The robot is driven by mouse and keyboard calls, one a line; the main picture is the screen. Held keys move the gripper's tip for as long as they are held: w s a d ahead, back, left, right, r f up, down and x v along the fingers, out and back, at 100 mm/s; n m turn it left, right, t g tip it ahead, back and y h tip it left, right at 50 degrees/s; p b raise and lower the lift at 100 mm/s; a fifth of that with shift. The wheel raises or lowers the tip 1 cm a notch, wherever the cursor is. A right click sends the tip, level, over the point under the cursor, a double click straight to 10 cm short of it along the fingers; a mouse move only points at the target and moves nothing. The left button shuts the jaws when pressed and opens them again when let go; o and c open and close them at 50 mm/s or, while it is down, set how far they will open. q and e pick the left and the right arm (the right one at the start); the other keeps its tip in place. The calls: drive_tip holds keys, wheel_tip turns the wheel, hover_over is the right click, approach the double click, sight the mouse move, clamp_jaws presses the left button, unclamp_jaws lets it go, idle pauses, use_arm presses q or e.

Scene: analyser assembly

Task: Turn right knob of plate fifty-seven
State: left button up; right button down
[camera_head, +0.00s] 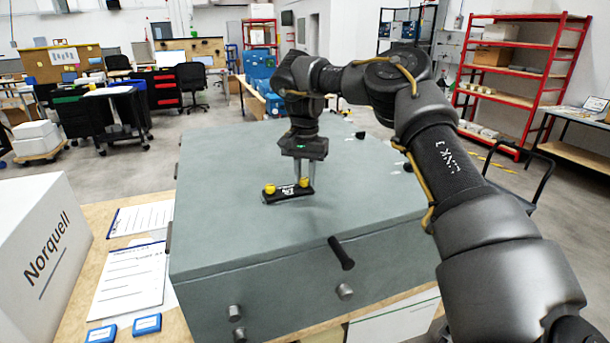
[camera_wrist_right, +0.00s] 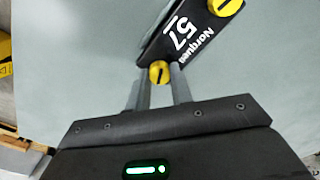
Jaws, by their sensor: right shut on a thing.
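Plate fifty-seven (camera_head: 286,194) is a small black plate with white lettering on top of the grey analyser case (camera_head: 225,225). It has a yellow knob at each end. Its "57" label reads clearly in the right wrist view (camera_wrist_right: 181,36). My right gripper (camera_head: 304,179) comes down from above at the plate's right end. Its fingers are shut on the right knob (camera_wrist_right: 158,73), one on each side. The knob has a dark slot on top. The left knob (camera_head: 270,188) is free; it also shows in the wrist view (camera_wrist_right: 226,6). My left gripper is not in view.
A black handle (camera_head: 341,253) and metal knobs (camera_head: 345,291) stick out from the case's front. A white Norquell box (camera_head: 45,245), clipboard (camera_head: 130,278) and blue pieces (camera_head: 147,324) lie on the table at left. Small dark parts (camera_head: 360,135) sit farther back on the case.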

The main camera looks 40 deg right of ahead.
sight(305, 179)
drive_tip(key=shift+r, duration=0.15)
drive_tip(key=c, duration=1.2)
unclamp_jaws()
wheel_tip(305, 179, up, 11)
drive_tip(key=p, duration=1)
drive_tip(key=shift+p, duration=0.3)
drive_tip(key=shift+f, duration=0.2)
